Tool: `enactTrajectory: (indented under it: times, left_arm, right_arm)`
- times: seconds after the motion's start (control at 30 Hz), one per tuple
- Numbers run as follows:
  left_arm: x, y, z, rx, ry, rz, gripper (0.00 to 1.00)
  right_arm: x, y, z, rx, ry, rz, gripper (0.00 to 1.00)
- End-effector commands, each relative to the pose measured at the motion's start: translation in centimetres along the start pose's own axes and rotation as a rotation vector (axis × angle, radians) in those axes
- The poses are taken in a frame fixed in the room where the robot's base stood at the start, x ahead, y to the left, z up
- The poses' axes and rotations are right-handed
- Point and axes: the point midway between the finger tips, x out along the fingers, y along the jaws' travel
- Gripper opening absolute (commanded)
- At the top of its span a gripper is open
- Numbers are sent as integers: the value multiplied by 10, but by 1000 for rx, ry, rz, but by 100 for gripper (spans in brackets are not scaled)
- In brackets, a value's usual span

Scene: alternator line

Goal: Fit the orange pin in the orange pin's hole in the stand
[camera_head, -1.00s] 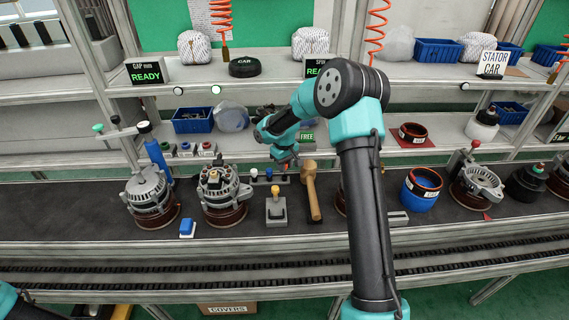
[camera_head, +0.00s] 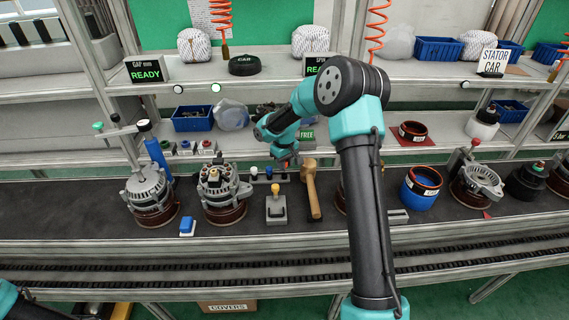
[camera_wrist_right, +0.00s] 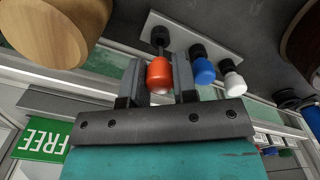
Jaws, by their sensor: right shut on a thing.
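My right gripper (camera_wrist_right: 158,72) is shut on the orange pin (camera_wrist_right: 160,76), with one finger on each side of its orange handle. The pin's thin metal shaft runs toward a black socket (camera_wrist_right: 160,37) at the end of the stand (camera_wrist_right: 182,24); I cannot tell how deep its tip sits. Beside it, the blue pin (camera_wrist_right: 203,71) and the white pin (camera_wrist_right: 232,80) stand in the other sockets. In the head view, the stand (camera_head: 262,181) lies on the dark bench below my right gripper (camera_head: 287,160). My left gripper is out of view.
An alternator (camera_head: 220,187) stands to the left, and a green FREE sign (camera_head: 307,135) is behind.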

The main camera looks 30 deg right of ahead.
Motion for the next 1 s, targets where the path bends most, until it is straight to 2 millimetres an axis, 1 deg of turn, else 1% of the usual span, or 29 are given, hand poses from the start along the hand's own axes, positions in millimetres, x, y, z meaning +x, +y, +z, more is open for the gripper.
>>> enactTrajectory:
  times: [0.37, 1.0]
  left_arm:
    - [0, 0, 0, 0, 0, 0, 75]
    - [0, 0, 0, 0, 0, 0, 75]
  right_arm:
    - [1, 0, 0, 0, 0, 0, 3]
    - [13, 0, 0, 0, 0, 0, 3]
